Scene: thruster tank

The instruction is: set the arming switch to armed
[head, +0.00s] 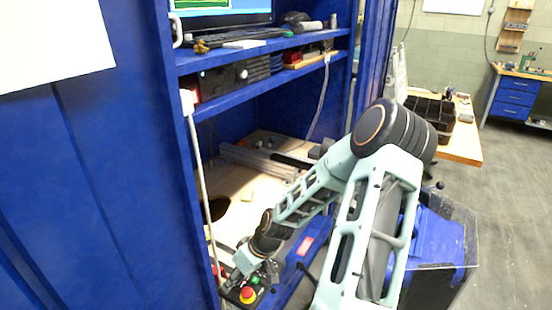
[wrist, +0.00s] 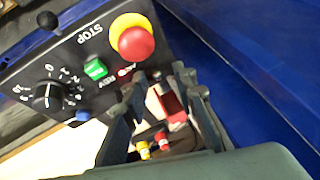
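The dark control panel (wrist: 70,65) fills the upper left of the wrist view. It carries a red STOP button (wrist: 135,40) on a yellow base, a green button (wrist: 95,69), a numbered black dial (wrist: 47,96) and a small blue part (wrist: 83,115). My gripper (wrist: 163,86) is at the panel's lower right, with its fingers apart. A red part (wrist: 171,104), possibly the arming switch or its cover, shows between the fingers; I cannot tell its position or any contact. In the head view, my gripper (head: 243,268) is beside the red STOP button (head: 248,294), with the switch hidden.
A blue cabinet wall (wrist: 240,50) runs close by on the right of the wrist view. Red and yellow connectors (wrist: 153,145) show below the red part. In the head view, a blue shelf (head: 240,95) stands above the wooden work surface (head: 240,212).

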